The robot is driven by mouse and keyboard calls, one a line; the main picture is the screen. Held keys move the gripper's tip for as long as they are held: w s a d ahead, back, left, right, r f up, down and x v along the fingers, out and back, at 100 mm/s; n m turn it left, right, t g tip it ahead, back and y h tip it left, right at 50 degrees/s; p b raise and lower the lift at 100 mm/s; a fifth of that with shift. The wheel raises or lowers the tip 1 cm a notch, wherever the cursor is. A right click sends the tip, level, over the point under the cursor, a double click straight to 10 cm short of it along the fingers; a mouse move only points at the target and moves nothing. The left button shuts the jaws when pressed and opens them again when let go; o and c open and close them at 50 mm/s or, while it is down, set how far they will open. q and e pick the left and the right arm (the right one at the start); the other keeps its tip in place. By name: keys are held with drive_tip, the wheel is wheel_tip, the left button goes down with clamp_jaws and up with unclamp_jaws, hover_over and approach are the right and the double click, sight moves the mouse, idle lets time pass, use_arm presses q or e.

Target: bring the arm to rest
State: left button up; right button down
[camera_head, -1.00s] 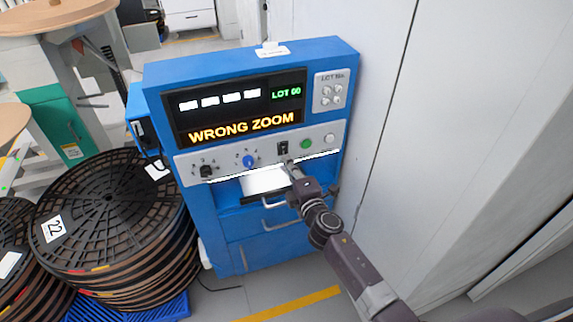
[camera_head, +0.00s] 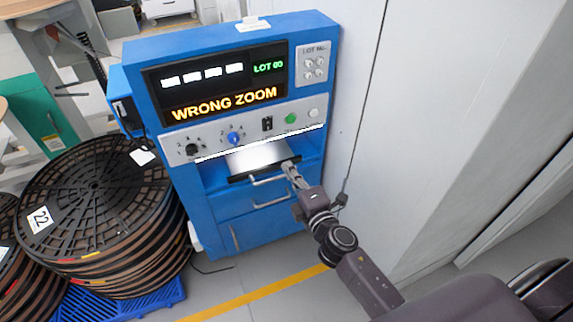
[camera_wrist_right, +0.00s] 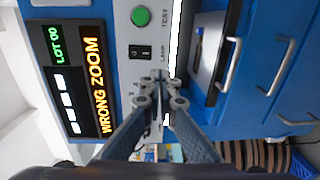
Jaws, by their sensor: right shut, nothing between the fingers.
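My right gripper (camera_head: 290,166) is shut and empty in the head view, in front of the blue rewind station (camera_head: 222,226), just below its control panel. In the right wrist view its fingertips (camera_wrist_right: 160,75) are together, and the black rocker switch (camera_wrist_right: 140,51) lies ahead of them with a gap in the picture. The switch also shows in the head view (camera_head: 267,124). My left gripper is not in view.
A white wall (camera_head: 361,100) stands close to the right of the station. Stacked black reels (camera_head: 100,205) sit on a blue pallet (camera_head: 160,303) at the left. A drawer handle (camera_head: 270,181) juts out near my gripper. The floor has a yellow line (camera_head: 250,297).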

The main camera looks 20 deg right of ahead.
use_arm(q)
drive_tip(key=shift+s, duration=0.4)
use_arm(e)
drive_tip(key=shift+s, duration=0.1)
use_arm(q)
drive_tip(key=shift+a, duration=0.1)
use_arm(e)
drive_tip(key=shift+f, duration=0.1)
